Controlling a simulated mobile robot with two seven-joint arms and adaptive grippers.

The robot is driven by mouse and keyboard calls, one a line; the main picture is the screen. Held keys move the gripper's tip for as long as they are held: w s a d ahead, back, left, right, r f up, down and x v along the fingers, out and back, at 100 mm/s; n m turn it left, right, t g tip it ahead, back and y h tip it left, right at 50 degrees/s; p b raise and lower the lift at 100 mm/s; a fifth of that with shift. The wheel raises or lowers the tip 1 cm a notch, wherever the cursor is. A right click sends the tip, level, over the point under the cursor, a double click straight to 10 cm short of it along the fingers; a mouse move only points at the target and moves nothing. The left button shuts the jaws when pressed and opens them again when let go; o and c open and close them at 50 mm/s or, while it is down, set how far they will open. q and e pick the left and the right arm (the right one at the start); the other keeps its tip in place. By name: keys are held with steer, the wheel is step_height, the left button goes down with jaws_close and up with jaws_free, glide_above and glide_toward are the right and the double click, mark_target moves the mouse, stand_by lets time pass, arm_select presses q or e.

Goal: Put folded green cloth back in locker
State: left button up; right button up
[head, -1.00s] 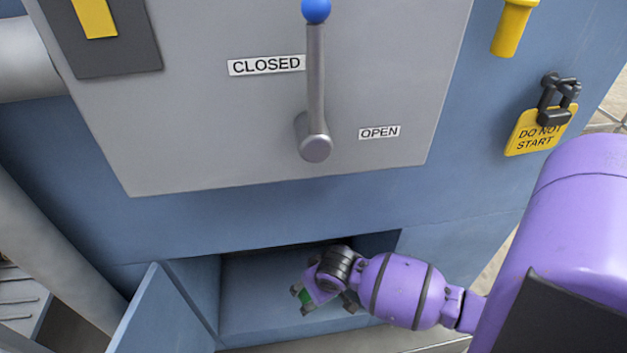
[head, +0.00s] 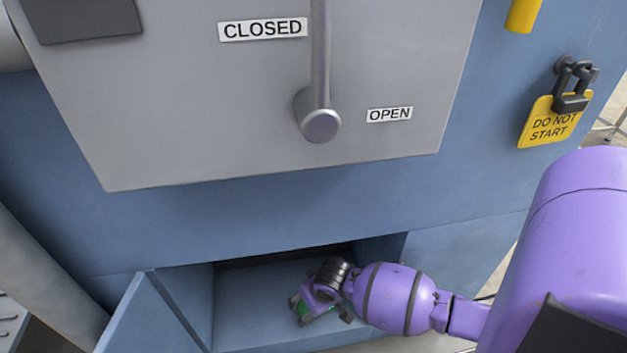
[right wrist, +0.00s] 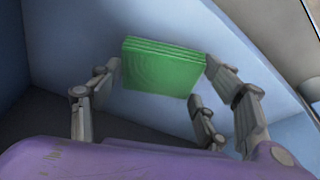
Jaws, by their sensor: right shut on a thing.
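The folded green cloth (right wrist: 163,68) shows in the right wrist view as a stack of layers between the fingers of my right gripper (right wrist: 160,75). My right gripper is shut on it. In the head view my right gripper (head: 318,308) is at the opening of the locker (head: 250,300), and only a small green bit of the cloth (head: 302,308) shows beside the fingers. The locker is a blue compartment low in the machine, with its door (head: 155,315) swung open at the left. My left gripper is not in view.
Above the locker is a grey panel (head: 200,120) with a lever (head: 320,110) between CLOSED and OPEN labels. A padlock with a yellow DO NOT START tag (head: 548,122) hangs at the right. The locker floor left of my gripper looks clear.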

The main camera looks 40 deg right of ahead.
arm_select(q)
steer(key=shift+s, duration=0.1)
arm_select(e)
steer(key=o, duration=1.1)
steer(key=shift+f, duration=0.1)
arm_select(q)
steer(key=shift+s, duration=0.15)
arm_select(e)
steer(key=p+v, duration=0.3)
steer(key=v, duration=0.3)
steer(key=shift+r, duration=0.45)
steer(key=shift+s+r, duration=0.15)
steer(key=shift+r, duration=0.25)
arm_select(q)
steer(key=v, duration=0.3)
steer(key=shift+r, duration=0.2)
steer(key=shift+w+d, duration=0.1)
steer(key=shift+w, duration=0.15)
